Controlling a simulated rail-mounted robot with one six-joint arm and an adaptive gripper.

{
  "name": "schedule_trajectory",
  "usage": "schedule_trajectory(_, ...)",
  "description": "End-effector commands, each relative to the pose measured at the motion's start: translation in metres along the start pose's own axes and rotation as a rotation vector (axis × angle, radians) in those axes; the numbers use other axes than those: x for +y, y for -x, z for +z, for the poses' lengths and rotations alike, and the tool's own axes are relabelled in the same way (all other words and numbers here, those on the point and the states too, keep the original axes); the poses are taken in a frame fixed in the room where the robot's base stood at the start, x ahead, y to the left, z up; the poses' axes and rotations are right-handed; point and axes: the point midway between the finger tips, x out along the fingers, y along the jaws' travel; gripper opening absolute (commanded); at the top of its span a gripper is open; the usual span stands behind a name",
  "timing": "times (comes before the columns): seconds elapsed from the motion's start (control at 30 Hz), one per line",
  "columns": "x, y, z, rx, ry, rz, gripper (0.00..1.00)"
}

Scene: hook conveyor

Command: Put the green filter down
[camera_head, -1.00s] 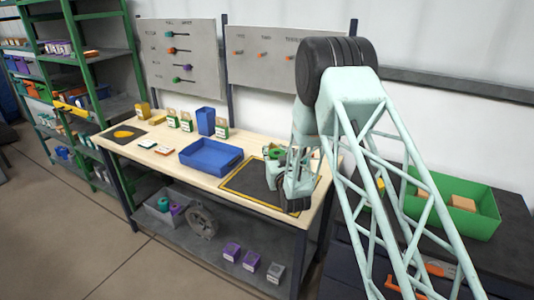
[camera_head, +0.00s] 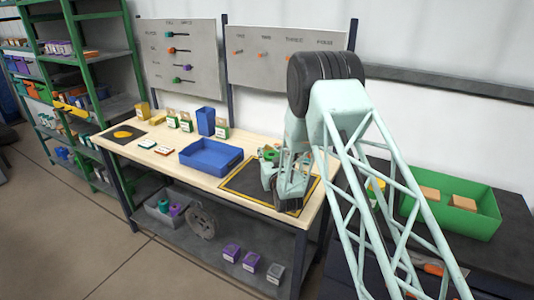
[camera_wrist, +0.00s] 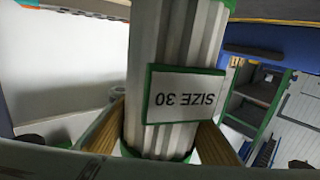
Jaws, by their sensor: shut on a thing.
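The green filter (camera_wrist: 177,75) fills the middle of the wrist view. It is a pale pleated cylinder with green ends and a white label reading "SIZE 30", upside down in the picture. My gripper (camera_wrist: 160,140) is shut on it, with one tan finger on each side. In the head view my gripper (camera_head: 280,182) is over the dark mat (camera_head: 241,182) with a yellow border at the bench's right end. It hides part of the mat. Some green shows just behind the gripper, but I cannot tell whether it is the filter. Contact with the mat is hidden.
A blue tray (camera_head: 211,158) lies left of the mat on the bench (camera_head: 175,165). An upright blue bin (camera_head: 206,121) and small green-and-tan boxes (camera_head: 222,129) stand behind it. A green crate (camera_head: 455,211) with tan blocks is at the right. A pegboard (camera_head: 180,55) rises behind.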

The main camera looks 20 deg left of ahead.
Motion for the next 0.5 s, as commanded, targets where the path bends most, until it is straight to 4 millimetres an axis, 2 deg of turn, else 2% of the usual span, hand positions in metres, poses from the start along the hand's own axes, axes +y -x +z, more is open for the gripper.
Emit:
schedule_trajectory(0.2,0.0001,-0.0002,0.0138,0.002,0.0,0.0,0.01)
schedule_trajectory(0.5,0.0,-0.0002,0.014,0.002,0.0,0.0,0.01)
